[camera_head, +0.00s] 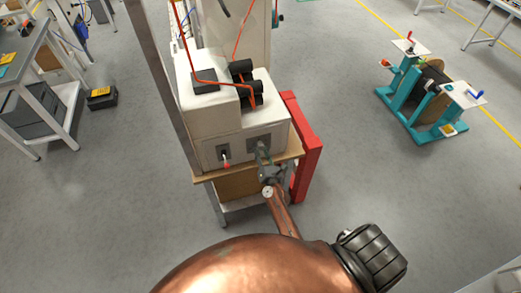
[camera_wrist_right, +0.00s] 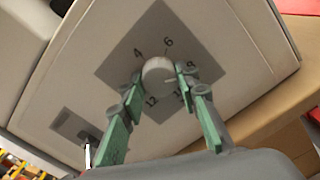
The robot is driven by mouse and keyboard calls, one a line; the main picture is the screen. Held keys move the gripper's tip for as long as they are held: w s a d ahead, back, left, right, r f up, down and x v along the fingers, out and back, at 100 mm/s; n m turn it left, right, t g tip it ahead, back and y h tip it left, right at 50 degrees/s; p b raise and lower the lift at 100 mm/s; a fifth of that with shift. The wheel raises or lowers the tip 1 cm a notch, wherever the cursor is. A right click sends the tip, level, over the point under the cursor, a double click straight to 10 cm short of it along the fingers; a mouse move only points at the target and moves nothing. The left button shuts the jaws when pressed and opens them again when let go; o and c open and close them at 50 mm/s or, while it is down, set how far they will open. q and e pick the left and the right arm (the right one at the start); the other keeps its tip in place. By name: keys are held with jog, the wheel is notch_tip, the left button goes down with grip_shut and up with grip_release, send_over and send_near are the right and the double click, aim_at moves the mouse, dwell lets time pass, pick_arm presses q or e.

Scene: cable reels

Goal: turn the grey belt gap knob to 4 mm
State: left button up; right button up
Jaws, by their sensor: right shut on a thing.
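The grey belt gap knob (camera_wrist_right: 157,77) is a round, light grey dial in the wrist view. It sits on a dark diamond-shaped plate (camera_wrist_right: 165,30) with printed numbers, among them 4, 6, 8 and 12. A pale mark on the knob's right side points toward the right finger, around 8 or the number below it. My right gripper (camera_wrist_right: 160,76) is shut on the knob, with one green finger on each side. In the head view the right gripper (camera_head: 262,158) reaches the front of the white machine (camera_head: 220,150), and the knob is hidden there. My left gripper is not in view.
A switch with a red-tipped lever (camera_head: 225,158) is left of the knob. Black rollers (camera_head: 244,84) with an orange cable are on top. A teal reel stand (camera_head: 425,98) stands farther right; floor between is clear.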

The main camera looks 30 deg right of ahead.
jog(key=c, duration=0.3)
jog(key=n, duration=0.5)
jog(key=shift+d, duration=0.1)
jog(key=n, duration=0.3)
jog(key=shift+n, duration=0.3)
jog(key=n, duration=0.3)
jog(key=shift+n+p, duration=0.3)
jog(key=n+p, duration=0.1)
jog(key=n, duration=0.4)
jog(key=n+p, duration=0.1)
jog(key=n, duration=0.5)
jog(key=shift+d+n, duration=0.1)
jog(key=shift+n, duration=0.2)
